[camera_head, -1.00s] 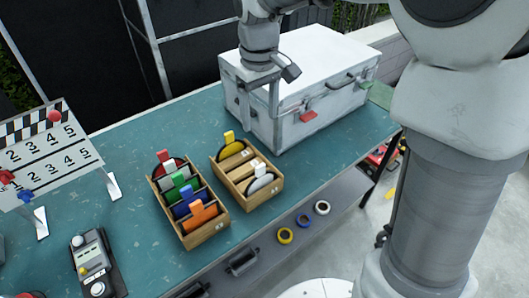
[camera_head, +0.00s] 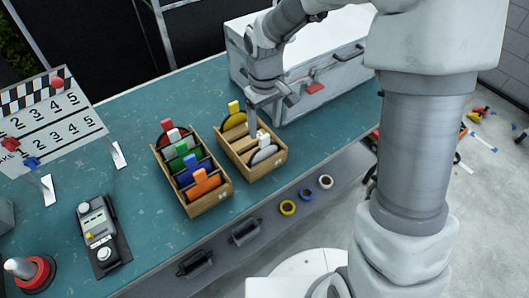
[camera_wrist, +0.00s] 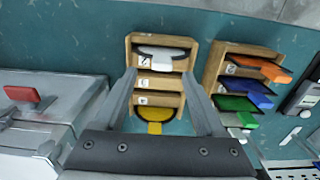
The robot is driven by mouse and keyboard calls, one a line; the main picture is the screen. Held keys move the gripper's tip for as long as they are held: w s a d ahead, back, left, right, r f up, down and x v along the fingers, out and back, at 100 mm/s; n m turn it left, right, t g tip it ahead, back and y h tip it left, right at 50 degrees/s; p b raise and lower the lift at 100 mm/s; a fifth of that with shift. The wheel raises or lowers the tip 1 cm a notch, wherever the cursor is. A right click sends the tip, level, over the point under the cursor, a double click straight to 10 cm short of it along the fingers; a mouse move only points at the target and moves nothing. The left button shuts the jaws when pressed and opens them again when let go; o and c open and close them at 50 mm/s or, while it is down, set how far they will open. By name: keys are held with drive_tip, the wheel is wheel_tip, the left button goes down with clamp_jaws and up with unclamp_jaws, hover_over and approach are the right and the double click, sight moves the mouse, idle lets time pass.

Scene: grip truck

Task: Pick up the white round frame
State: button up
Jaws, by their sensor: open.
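The white round frame (camera_head: 264,154) stands in the front slot of the right wooden box (camera_head: 262,173), its white tab pointing up. In the wrist view it shows as a pale rounded disc (camera_wrist: 160,52) in a dark rim at the box's far end. My gripper (camera_wrist: 161,75) is open and empty above this box. Its fingers point toward the white frame, one on each side in the wrist view. A yellow round frame (camera_head: 234,119) stands in the back slot, also seen near the wrist (camera_wrist: 154,114). The middle slots look empty.
The left wooden box (camera_head: 209,203) beside it holds red, white, green, blue and orange-tabbed pieces. A large silver case (camera_head: 315,92) stands behind on the right. A clapperboard (camera_head: 48,128) and a control device (camera_head: 98,233) are at left. Tape rolls (camera_head: 288,208) lie below the tabletop.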

sight(265, 136)
drive_tip(key=f, duration=0.4)
drive_tip(key=shift+s+f, duration=0.2)
drive_tip(key=shift+f, duration=0.15)
clamp_jaws()
